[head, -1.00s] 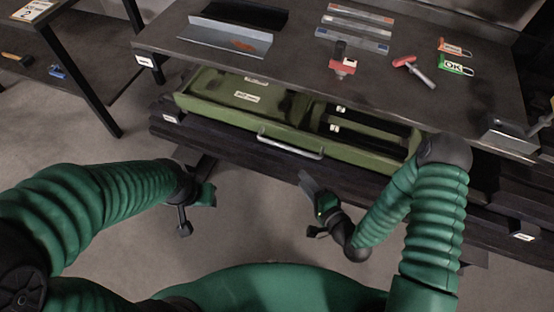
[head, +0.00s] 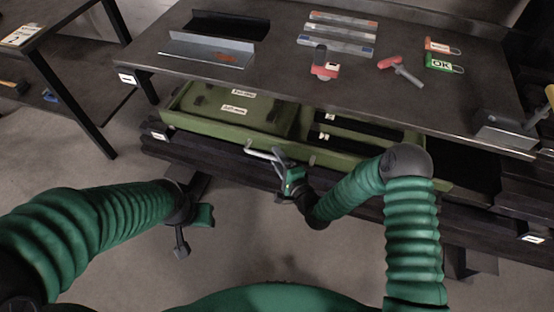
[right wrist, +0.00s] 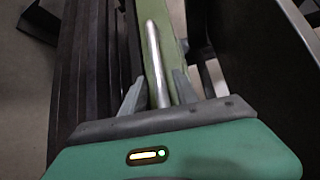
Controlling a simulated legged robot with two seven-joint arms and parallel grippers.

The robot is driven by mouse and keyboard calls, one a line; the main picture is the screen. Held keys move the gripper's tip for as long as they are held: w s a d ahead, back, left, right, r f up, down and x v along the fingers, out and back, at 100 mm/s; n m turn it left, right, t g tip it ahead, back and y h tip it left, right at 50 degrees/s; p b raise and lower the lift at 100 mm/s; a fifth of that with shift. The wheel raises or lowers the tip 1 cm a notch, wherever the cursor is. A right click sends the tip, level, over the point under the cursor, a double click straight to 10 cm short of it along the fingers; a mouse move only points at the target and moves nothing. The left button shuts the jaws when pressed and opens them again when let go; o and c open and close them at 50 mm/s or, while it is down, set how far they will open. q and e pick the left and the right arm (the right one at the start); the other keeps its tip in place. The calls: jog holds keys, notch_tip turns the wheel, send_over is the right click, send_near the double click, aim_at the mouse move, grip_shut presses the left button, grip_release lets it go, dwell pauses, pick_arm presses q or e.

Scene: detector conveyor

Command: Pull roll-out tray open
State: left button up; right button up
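The green roll-out tray (head: 190,124) shows partly drawn out under the dark workbench top in the head view. A metal bar handle (head: 262,154) is on its front, and it also shows in the right wrist view (right wrist: 154,50). My right gripper (head: 280,158) is at the handle. In the right wrist view its two fingers (right wrist: 158,88) stand apart, one on each side of the bar, with a gap visible. My left gripper (head: 192,232) hangs over the floor, left of and below the tray, clear of it. Its finger opening is unclear.
The workbench top (head: 270,75) overhangs the tray. On it are a red-and-black tool (head: 325,66), a red-handled tool (head: 400,70), an OK tag (head: 443,64) and metal bars (head: 337,38). Another table (head: 50,45) stands at the left. Floor before the tray is free.

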jog(key=shift+w+a, duration=0.1)
jog(key=shift+a, duration=0.5)
jog(key=shift+c, duration=1.1)
jog(key=c, duration=0.5)
jog(key=shift+d, duration=0.25)
grip_shut()
